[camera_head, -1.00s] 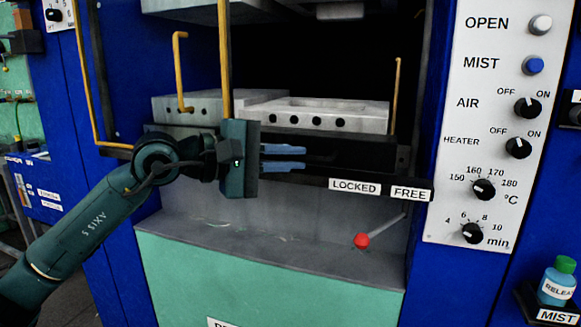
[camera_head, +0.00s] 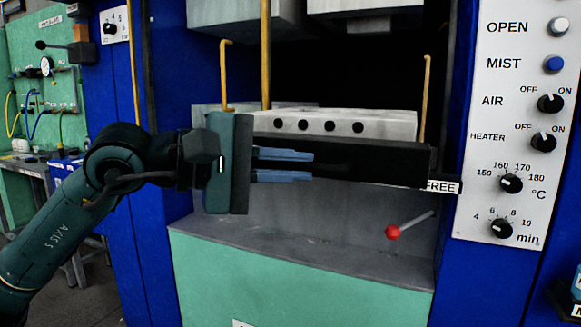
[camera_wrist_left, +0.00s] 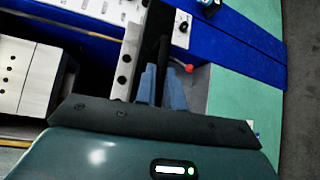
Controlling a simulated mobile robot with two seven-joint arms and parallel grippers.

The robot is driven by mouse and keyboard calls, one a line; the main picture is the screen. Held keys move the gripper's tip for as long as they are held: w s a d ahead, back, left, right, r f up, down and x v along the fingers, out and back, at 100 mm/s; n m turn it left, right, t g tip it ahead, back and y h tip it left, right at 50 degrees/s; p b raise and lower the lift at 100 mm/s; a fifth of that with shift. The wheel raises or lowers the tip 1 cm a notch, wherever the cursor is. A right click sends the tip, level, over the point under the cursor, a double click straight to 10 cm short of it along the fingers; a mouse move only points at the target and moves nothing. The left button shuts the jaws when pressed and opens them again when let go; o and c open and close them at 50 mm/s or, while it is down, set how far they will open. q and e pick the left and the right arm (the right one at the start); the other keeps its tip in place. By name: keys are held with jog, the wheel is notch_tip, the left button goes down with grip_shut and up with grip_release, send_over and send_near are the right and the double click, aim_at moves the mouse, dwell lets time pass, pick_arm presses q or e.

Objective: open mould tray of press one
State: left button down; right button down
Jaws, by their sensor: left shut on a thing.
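The mould tray of the press is a dark slide (camera_head: 385,163) carrying a pale grey mould block (camera_head: 390,124) with a row of round holes in its front. It juts forward from the press opening and covers part of the label strip, where FREE (camera_head: 442,187) still shows. My left gripper (camera_head: 290,167) is at the tray's front, its blue fingers shut on a dark handle, which shows as a black bar (camera_wrist_left: 164,48) in the left wrist view. The contact itself is partly hidden. My right gripper is not in view.
A red-knobbed lever (camera_head: 393,232) sticks out below the tray over a grey ledge. Yellow upright rods (camera_head: 265,60) flank the opening. The control panel (camera_head: 515,120) with knobs and buttons is at the right. Open floor lies at the lower left.

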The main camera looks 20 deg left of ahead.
pick_arm(q)
jog(key=shift+w+f, duration=0.1)
jog(key=shift+f, duration=0.25)
jog(key=c, duration=1.7)
grip_release()
jog(key=shift+w+d, duration=0.1)
jog(key=shift+d, duration=0.05)
jog(key=shift+o, duration=1)
jog(key=shift+r, duration=0.15)
